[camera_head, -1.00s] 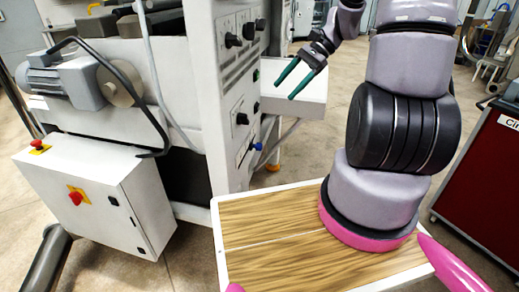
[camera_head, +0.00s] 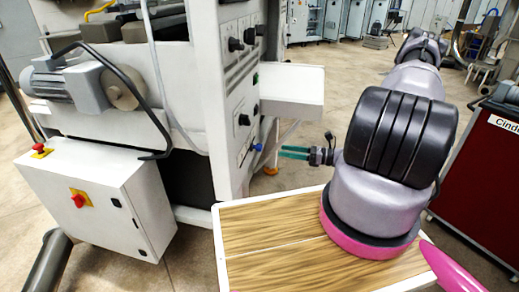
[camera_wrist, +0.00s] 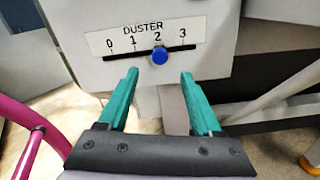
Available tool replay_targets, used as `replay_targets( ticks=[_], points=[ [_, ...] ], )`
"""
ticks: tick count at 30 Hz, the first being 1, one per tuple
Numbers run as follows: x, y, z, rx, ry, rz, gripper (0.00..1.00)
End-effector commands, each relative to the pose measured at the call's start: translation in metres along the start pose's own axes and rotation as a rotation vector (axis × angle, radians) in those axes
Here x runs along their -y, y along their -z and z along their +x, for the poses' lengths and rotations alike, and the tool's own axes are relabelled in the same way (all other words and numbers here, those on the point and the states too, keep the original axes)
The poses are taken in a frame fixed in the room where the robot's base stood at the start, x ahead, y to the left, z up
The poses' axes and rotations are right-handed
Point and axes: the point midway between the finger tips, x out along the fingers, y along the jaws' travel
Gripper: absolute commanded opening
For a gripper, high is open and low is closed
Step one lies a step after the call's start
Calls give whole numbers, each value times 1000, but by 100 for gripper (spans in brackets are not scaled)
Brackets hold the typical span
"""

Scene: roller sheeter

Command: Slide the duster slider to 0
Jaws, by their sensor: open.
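The duster slider has a round blue knob (camera_wrist: 160,56) on a black horizontal slot under a "DUSTER" scale marked 0 to 3. The knob stands at about 2 in the wrist view, with 0 to its left. In the head view the blue knob (camera_head: 258,147) sticks out from the front of the machine's panel. My gripper (camera_wrist: 160,80) is open, with two green fingers pointing at the panel. The fingertips lie below the knob in the wrist view, one to each side, and appear apart from it. My gripper also shows in the head view (camera_head: 281,153), just right of the knob.
The white machine panel (camera_head: 232,100) carries several black knobs above the slider. A white shelf (camera_head: 290,88) juts out above my gripper.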

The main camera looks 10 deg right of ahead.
Motion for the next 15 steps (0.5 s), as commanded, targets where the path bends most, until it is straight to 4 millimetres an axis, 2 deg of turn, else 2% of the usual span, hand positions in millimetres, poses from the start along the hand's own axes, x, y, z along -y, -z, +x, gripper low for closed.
replay_targets(
  ticks=[5,15],
  points=[
    [0,1,17,5,2,6,66],
    [-1,1,80,3,0,4,66]
  ],
)
